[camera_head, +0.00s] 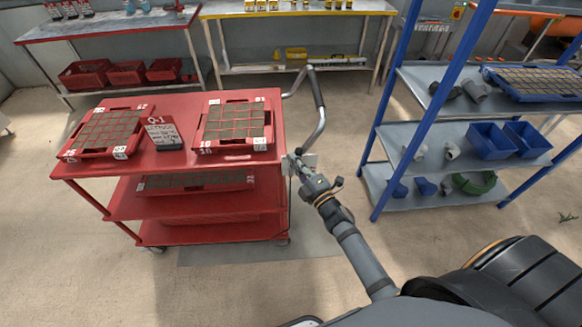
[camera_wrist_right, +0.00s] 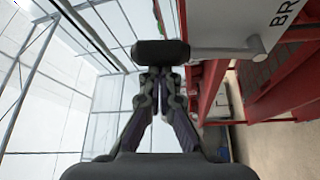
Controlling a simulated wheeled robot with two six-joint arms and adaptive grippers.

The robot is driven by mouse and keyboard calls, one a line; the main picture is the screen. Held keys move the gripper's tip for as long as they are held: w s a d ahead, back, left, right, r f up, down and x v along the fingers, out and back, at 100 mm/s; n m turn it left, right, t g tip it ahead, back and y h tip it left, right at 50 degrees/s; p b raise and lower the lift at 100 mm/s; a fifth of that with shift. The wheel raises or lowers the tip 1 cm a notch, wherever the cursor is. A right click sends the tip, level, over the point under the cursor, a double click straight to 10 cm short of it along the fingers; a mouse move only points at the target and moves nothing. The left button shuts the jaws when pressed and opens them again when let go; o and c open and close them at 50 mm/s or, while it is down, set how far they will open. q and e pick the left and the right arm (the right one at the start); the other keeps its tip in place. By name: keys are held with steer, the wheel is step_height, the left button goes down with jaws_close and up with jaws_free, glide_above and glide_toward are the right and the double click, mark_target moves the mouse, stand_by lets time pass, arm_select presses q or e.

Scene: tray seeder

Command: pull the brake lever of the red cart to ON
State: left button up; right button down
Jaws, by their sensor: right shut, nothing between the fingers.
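The red cart (camera_head: 272,105) stands left of centre in the head view, with a bent grey push handle (camera_head: 318,120) at its right end. My right gripper (camera_head: 299,163) is at that end, beside a pale plate (camera_head: 310,159). In the right wrist view, the brake lever has a black grip (camera_wrist_right: 160,52) on a grey rod (camera_wrist_right: 222,54) running to a white plate (camera_wrist_right: 275,25) lettered "BR". My right gripper (camera_wrist_right: 157,78) is shut and empty, its fingertips close to the black grip; contact is unclear. The ON mark is not visible. My left gripper is out of view.
Red seed trays (camera_head: 105,131) and (camera_head: 234,126) and a Q-1 sign (camera_head: 163,131) sit on the cart top. A blue-framed shelf rack (camera_head: 391,110) stands to the right. Benches (camera_head: 110,26) line the back. Floor between cart and rack is clear.

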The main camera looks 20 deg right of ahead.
arm_select(q)
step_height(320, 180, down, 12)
steer(key=b, duration=1)
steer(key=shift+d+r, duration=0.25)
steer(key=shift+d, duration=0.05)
arm_select(e)
steer(key=s+d+f+m+t+h, duration=0.2)
steer(key=d+f+m+t+h, duration=0.2)
steer(key=d+m, duration=0.4)
steer(key=shift+s+f+m+h, duration=0.15)
steer(key=shift+f+m+h, duration=1)
steer(key=shift+m, duration=2.55)
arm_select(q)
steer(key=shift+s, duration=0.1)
arm_select(e)
steer(key=shift+r+h, duration=0.25)
